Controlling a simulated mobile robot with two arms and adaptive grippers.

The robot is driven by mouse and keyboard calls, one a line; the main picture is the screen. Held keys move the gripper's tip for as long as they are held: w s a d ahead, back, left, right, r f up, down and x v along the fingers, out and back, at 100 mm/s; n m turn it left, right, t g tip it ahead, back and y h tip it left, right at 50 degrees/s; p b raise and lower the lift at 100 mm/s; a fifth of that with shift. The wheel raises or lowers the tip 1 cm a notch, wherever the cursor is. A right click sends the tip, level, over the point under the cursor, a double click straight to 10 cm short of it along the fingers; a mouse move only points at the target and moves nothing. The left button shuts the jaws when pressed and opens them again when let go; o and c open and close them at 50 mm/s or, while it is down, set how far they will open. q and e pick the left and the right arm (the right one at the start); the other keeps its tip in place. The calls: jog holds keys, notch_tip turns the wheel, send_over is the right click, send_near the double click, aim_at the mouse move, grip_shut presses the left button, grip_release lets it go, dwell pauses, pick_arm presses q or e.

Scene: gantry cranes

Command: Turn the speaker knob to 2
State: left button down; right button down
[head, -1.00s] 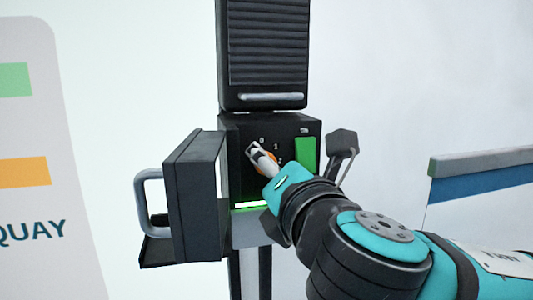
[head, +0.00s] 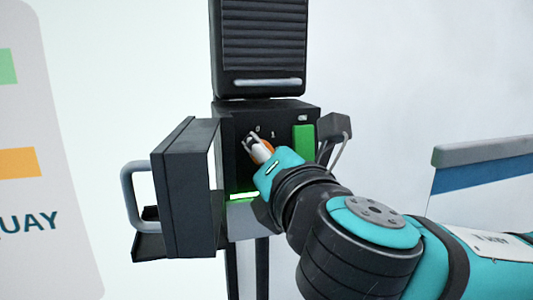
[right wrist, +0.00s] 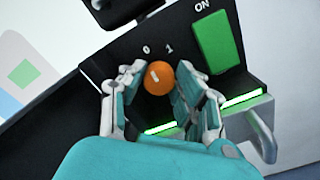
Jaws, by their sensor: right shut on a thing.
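The speaker knob is an orange round dial on the black front panel of the speaker box. It shows partly behind my gripper in the head view (head: 268,147) and more fully in the right wrist view (right wrist: 160,82). A short white mark on it points up and slightly left, nearer the 0 (right wrist: 146,49) than the 1 (right wrist: 169,48). The 2 is hidden in both current views. My right gripper (head: 258,148) is shut on the knob, with one finger on each side of it in the right wrist view (right wrist: 158,72). My left gripper is out of view.
A green ON switch (head: 303,140) sits just right of the knob. A green light strip (right wrist: 242,98) glows below. The open cover (head: 187,190) with its grey handle stands left, a ribbed speaker (head: 258,45) above. A grey side bracket (head: 334,126) is on the right.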

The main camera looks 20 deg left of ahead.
jog(key=shift+f+m+b, duration=0.2)
jog(key=shift+m+b, duration=0.6)
jog(key=shift+b, duration=0.3)
jog(key=m+b, duration=0.4)
jog(key=shift+f, duration=0.15)
jog(key=m+b, duration=0.7)
jog(key=m, duration=0.2)
jog(key=shift+b, duration=0.35)
jog(key=m+b, duration=0.2)
jog(key=m, duration=0.1)
jog(key=shift+m+b, duration=0.4)
jog(key=shift+m, duration=0.7)
jog(key=shift+r, duration=0.2)
jog(key=c, duration=0.9)
grip_release()
jog(key=shift+w+f, duration=0.1)
jog(key=shift+c, duration=0.2)
